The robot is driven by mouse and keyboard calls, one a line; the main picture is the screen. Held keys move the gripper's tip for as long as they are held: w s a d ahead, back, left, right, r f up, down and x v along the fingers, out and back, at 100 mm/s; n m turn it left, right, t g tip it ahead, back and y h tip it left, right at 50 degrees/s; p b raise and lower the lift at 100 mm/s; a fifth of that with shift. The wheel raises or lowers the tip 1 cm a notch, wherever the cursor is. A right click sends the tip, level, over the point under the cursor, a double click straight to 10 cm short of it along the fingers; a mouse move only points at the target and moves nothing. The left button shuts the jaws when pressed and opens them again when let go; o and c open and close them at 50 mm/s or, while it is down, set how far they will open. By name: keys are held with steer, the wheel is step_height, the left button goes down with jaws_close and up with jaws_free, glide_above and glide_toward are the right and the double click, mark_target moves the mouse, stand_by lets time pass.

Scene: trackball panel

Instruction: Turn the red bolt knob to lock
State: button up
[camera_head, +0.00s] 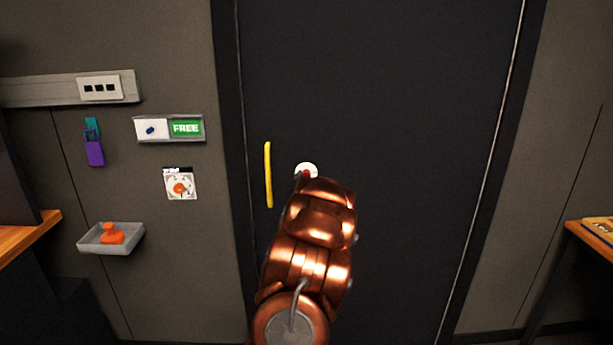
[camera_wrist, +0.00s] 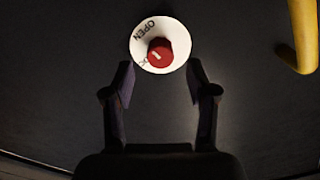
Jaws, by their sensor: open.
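The red bolt knob (camera_wrist: 160,52) sits on a round white plate (camera_wrist: 143,29) on the dark door. The plate carries the word OPEN and a second, partly hidden label. A pale mark on the knob points toward the lower left in the wrist view. In the head view the knob (camera_head: 306,173) and plate show just beyond the end of my arm, partly covered by it. My gripper (camera_wrist: 160,80) is open and empty in the wrist view, its two fingers apart below the knob, not seen touching it. In the head view my arm hides the fingers.
A yellow handle (camera_head: 268,175) stands upright on the door (camera_head: 400,120), left of the knob. On the left wall are a FREE sign (camera_head: 186,128), a dial panel (camera_head: 180,185), a purple padlock (camera_head: 95,153) and a grey tray (camera_head: 92,244) with an orange object. A wooden table stands at right.

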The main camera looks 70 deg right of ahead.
mark_target(306, 174)
steer(key=shift+p+x, duration=0.5)
steer(key=shift+x, duration=1.45)
jaws_close()
